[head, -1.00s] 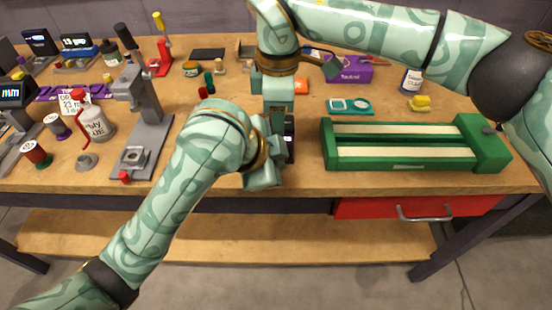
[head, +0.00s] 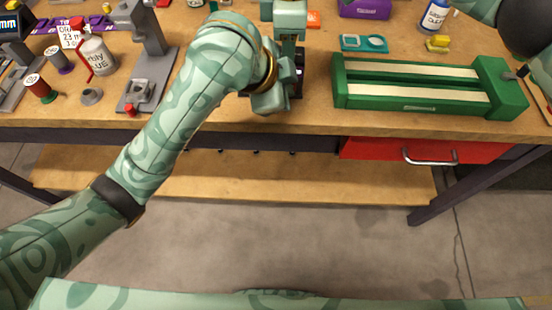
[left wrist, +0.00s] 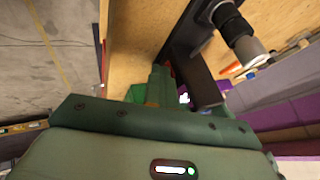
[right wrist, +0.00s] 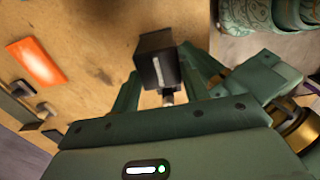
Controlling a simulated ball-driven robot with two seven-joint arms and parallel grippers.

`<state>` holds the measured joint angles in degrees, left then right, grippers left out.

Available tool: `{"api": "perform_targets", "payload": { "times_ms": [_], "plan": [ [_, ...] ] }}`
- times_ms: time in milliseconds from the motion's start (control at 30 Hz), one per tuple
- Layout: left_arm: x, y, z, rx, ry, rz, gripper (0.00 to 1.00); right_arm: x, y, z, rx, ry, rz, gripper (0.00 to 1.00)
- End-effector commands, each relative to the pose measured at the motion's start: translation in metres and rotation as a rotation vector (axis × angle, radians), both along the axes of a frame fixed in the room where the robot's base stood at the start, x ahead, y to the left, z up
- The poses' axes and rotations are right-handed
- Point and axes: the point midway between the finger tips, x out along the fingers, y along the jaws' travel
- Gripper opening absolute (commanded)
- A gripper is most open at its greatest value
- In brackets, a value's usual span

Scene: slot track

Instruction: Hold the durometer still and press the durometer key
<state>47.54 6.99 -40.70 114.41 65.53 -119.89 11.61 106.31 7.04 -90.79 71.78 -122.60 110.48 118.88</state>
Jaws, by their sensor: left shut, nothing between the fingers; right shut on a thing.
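The durometer is a dark boxy thing (right wrist: 158,62) between the fingers of my right gripper (right wrist: 163,72) in the right wrist view. In the head view only a dark part of it (head: 298,78) shows beside my grippers. My right gripper (head: 289,48) comes down on it from above and is shut on it. My left gripper (head: 270,98) is shut and empty, low on the near side, close to the durometer. In the left wrist view its fingers (left wrist: 160,76) are together beside a dark block (left wrist: 200,88). The key cannot be made out.
A green slot track (head: 420,95) lies to the right on the wooden bench. A grey stand (head: 150,75), a glue bottle (head: 97,55) and spools (head: 40,88) stand to the left. A teal case (head: 363,43) lies behind the track. The bench's front edge is close to my left gripper.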

Motion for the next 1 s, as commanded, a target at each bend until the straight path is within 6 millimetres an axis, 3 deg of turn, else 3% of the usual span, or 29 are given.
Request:
{"api": "perform_targets", "payload": {
  "times_ms": [167, 333, 900, 1000],
  "plan": [
    [-0.02, 0.001, 0.001, 0.002, -0.005, 0.003, 0.0, -0.005, 0.003, -0.001, 0.001, 0.018, 0.004, 0.0],
    [-0.053, 0.001, 0.003, 0.001, -0.006, 0.0, 0.0, -0.004, 0.002, -0.001, 0.001, 0.014, 0.001, 0.0],
    [-0.104, 0.039, 0.083, 0.005, -0.012, -0.002, 0.0, -0.001, 0.0, -0.001, 0.0, 0.007, -0.002, 0.0],
    [-0.103, 0.029, 0.065, -0.038, 0.091, 0.049, 0.0, -0.001, 0.0, -0.001, 0.0, 0.007, -0.002, 0.0]
  ]
}}
